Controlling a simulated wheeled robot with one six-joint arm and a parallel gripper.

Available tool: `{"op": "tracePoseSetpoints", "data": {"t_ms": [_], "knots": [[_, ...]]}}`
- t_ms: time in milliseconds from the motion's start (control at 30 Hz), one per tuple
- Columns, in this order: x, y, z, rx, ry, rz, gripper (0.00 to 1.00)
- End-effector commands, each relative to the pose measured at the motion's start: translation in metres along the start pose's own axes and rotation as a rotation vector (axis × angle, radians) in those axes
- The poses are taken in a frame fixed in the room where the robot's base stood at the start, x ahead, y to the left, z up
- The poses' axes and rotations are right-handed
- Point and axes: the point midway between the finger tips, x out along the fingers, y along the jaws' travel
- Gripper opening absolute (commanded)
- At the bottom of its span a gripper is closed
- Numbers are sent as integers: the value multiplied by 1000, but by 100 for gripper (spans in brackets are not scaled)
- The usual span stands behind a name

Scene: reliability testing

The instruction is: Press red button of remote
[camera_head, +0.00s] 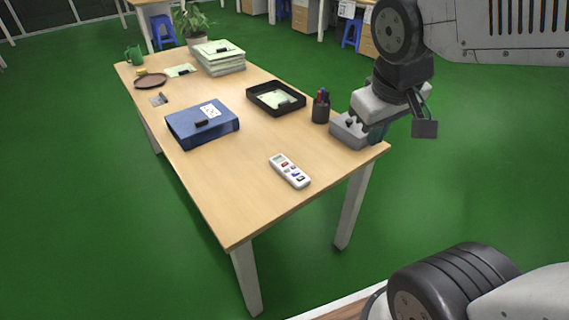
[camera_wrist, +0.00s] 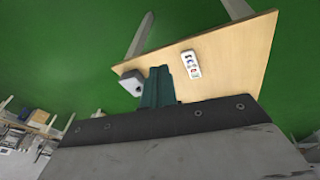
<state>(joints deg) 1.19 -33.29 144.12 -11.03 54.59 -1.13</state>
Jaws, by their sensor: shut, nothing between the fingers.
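The white remote (camera_head: 289,171) lies flat on the wooden table (camera_head: 225,195), near its front right edge. Its small red button (camera_head: 285,164) is near the end with the display, among dark and blue buttons. The remote also shows in the wrist view (camera_wrist: 191,65), just right of the fingers, where its buttons are too small to tell apart. My gripper (camera_wrist: 156,72) has teal fingers, shut and empty.
A pen holder (camera_head: 320,110), a black tray (camera_head: 262,107) and a blue binder (camera_head: 190,134) stand farther back. The tabletop around the remote is clear.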

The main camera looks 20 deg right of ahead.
Motion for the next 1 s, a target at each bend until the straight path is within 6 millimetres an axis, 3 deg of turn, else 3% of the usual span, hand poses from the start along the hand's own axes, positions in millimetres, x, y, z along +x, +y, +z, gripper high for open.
{"op": "tracePoseSetpoints", "data": {"t_ms": [100,267,400,500,600,733,1000], "knots": [[34,23,-61,-131,96,101,0],[82,34,-140,-363,254,175,0],[131,20,-197,-591,393,161,0],[167,-2,-224,-747,490,106,0],[198,-27,-238,-875,577,31,0],[226,-55,-243,-986,660,-65,0],[241,-75,-242,-1055,723,-141,0]]}}
